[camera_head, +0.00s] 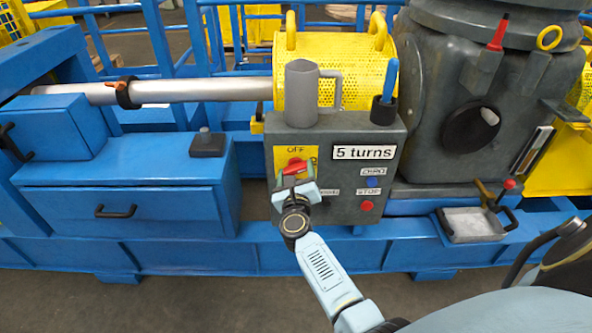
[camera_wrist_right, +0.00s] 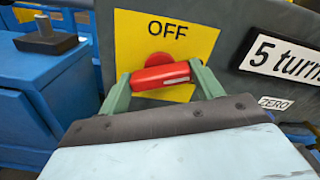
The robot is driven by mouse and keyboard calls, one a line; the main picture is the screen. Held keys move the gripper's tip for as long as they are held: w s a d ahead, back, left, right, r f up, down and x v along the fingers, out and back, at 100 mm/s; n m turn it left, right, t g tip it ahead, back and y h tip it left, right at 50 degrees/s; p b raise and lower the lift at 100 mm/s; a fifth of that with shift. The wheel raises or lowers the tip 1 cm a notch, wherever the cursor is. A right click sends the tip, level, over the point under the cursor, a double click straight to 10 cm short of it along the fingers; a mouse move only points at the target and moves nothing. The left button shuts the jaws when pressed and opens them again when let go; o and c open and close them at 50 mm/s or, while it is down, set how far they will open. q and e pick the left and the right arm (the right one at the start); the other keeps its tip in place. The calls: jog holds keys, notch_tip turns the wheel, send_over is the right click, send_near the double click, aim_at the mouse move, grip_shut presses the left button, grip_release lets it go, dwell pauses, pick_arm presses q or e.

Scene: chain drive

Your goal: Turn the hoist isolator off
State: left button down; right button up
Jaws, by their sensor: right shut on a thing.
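The hoist isolator is a red handle (camera_head: 295,167) on a yellow plate (camera_head: 311,153) marked OFF, on the front of a grey control box (camera_head: 345,205). In the right wrist view the red handle (camera_wrist_right: 160,76) lies roughly level, tilted slightly up to the right, below the word OFF. My right gripper (camera_head: 294,181) reaches it from the front. Its two green fingers (camera_wrist_right: 161,82) are at the handle's two ends, shut on it. The lower part of the plate is hidden behind my gripper. My left gripper is not in view.
The box also carries a "5 turns" label (camera_head: 364,152), a blue button (camera_head: 373,182) and a red button (camera_head: 367,206), right of my gripper. A metal tray (camera_head: 472,225) sits further right. A blue drawer cabinet (camera_head: 130,212) stands left. The floor in front is clear.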

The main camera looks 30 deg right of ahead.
jog(key=n+p, duration=0.2)
jog(key=n, duration=0.3)
jog(key=shift+n, duration=0.3)
jog(key=n+p, duration=0.2)
jog(key=n, duration=0.3)
jog(key=shift+f, duration=0.1)
pick_arm(q)
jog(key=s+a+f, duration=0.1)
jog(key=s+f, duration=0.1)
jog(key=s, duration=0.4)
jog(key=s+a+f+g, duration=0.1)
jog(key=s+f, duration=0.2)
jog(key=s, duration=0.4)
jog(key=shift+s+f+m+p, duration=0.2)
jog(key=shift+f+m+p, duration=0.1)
jog(key=shift+p, duration=0.15)
pick_arm(e)
jog(key=shift+n, duration=1.4)
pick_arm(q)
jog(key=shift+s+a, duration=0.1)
pick_arm(e)
jog(key=shift+f, duration=0.1)
jog(key=o, duration=1)
jog(key=shift+a, duration=0.1)
